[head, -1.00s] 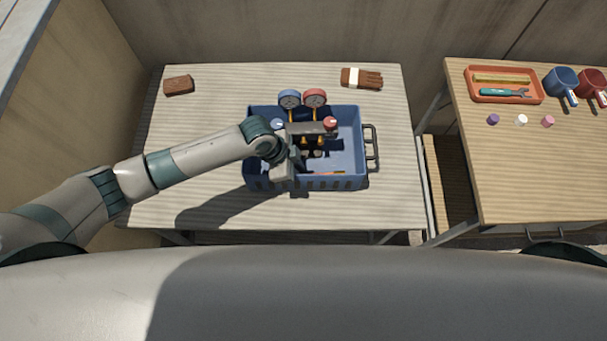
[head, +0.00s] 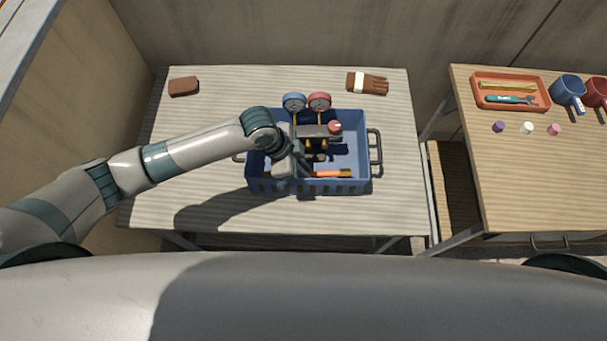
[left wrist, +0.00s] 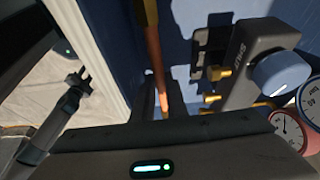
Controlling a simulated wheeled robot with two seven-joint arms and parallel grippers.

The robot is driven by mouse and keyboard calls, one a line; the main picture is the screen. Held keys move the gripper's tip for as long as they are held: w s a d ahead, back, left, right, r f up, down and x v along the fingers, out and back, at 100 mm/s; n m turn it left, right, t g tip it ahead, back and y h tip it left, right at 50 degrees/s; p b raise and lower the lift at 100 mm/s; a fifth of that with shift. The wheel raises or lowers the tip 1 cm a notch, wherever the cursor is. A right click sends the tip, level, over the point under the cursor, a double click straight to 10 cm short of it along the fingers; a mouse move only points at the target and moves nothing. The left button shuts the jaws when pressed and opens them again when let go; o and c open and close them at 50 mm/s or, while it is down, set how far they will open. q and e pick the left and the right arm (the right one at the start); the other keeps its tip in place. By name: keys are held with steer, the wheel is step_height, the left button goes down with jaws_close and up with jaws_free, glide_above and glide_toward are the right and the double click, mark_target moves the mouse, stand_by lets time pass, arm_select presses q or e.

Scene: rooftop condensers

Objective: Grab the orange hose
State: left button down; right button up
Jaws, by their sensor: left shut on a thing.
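The orange hose (head: 332,173) lies along the near side inside the blue crate (head: 352,186), its right part lit and showing. My left gripper (head: 303,171) reaches down into the crate and is shut on the hose; its fingertips are mostly hidden by the wrist. In the left wrist view the hose (left wrist: 154,52) runs down towards my gripper and passes out of sight behind the gripper body.
A gauge manifold with a blue gauge (head: 294,103) and a red gauge (head: 320,102) stands in the crate beside my gripper. A second table (head: 535,185) stands right. The table's front left is clear.

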arm_select(q)
step_height(320, 180, up, 14)
steer(key=b, duration=0.2)
